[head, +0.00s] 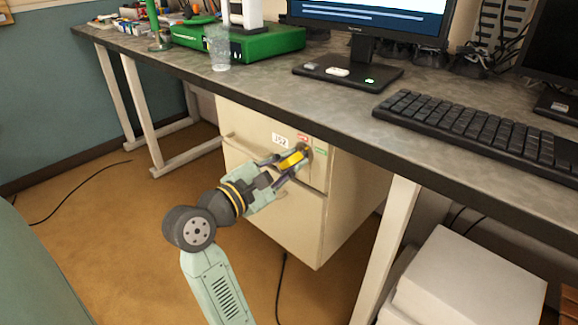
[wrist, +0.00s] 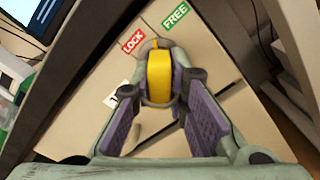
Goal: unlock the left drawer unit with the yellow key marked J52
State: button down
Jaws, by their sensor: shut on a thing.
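The cream drawer unit (head: 243,135) stands under the desk, its drawers closed. A small white label (head: 281,139), seemingly J52, is near its upper right, beside a red and a green tag. In the wrist view the tags read LOCK (wrist: 133,42) in red and FREE (wrist: 175,15) in green. My gripper (head: 291,161) is shut on the yellow key (wrist: 158,78), right at the round lock (head: 306,151) on the drawer front. The key's head hides its shaft, so I cannot tell how deep it sits. Any marking on the key is not readable.
The desk edge (head: 240,91) overhangs just above my gripper. A white desk leg (head: 386,250) and pale boxes (head: 468,285) stand to the right. A keyboard (head: 480,127), a monitor and a clear cup (head: 219,50) are on the desktop. The floor at left is mostly clear.

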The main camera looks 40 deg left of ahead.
jog(key=shift+f+m+b, duration=0.1)
jog(key=shift+m+b, duration=2.4)
jog(key=shift+b, duration=0.85)
jog(key=c, duration=1.5)
grip_release()
jog(key=shift+o, duration=0.3)
jog(key=o, duration=0.5)
jog(key=shift+s, duration=0.15)
jog(key=shift+s+a+b, duration=0.2)
jog(key=shift+s+b, duration=0.05)
jog(key=shift+s, duration=1.95)
jog(key=shift+s+a+b, duration=0.2)
jog(key=shift+s+b, duration=0.05)
jog(key=shift+s, duration=1.9)
